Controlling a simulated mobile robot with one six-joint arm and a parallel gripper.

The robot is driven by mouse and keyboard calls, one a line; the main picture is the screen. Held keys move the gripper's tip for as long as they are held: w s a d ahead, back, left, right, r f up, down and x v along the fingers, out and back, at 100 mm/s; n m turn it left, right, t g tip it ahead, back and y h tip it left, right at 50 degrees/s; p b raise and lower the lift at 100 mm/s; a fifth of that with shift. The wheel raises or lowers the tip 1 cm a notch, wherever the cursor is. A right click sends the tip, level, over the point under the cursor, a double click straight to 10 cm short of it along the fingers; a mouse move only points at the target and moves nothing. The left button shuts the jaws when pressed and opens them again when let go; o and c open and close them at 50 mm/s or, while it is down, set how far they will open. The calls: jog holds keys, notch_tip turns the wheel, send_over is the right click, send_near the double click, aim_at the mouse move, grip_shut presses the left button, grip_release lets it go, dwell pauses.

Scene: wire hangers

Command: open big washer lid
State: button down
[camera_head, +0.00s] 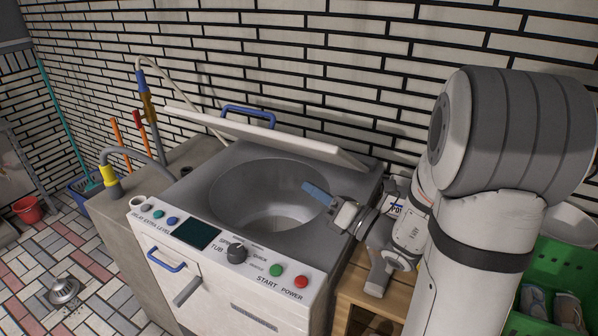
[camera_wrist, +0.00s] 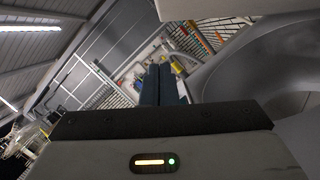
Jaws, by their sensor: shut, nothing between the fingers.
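The big washer (camera_head: 215,262) is a white and grey top loader with a front control panel. Its white lid (camera_head: 265,137) is raised at a slant above the back of the round tub opening (camera_head: 270,195), seen nearly edge-on. A blue handle (camera_head: 248,117) shows behind the lid's upper edge. My gripper (camera_head: 312,189) reaches in from the right over the right side of the opening, below the lid, with its blue fingers together and empty. The shut fingers also show in the wrist view (camera_wrist: 160,85), with a pale panel, likely the lid (camera_wrist: 220,8), above.
A small wooden stand (camera_head: 375,290) and a green crate (camera_head: 560,270) are on the right. A grey counter with a yellow-ended hose (camera_head: 108,174) stands left of the washer. A brick wall is close behind. The tiled floor at left holds a red bucket (camera_head: 27,210) and a drain cover (camera_head: 64,290).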

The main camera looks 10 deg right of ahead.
aim_at(278, 135)
jog(key=w+a+r+p, duration=0.2)
jog(key=w+a+r, duration=0.3)
jog(key=w, duration=0.3)
jog(key=shift+w, duration=0.25)
jog(key=shift+a+r+p, duration=0.1)
jog(key=shift+p, duration=0.2)
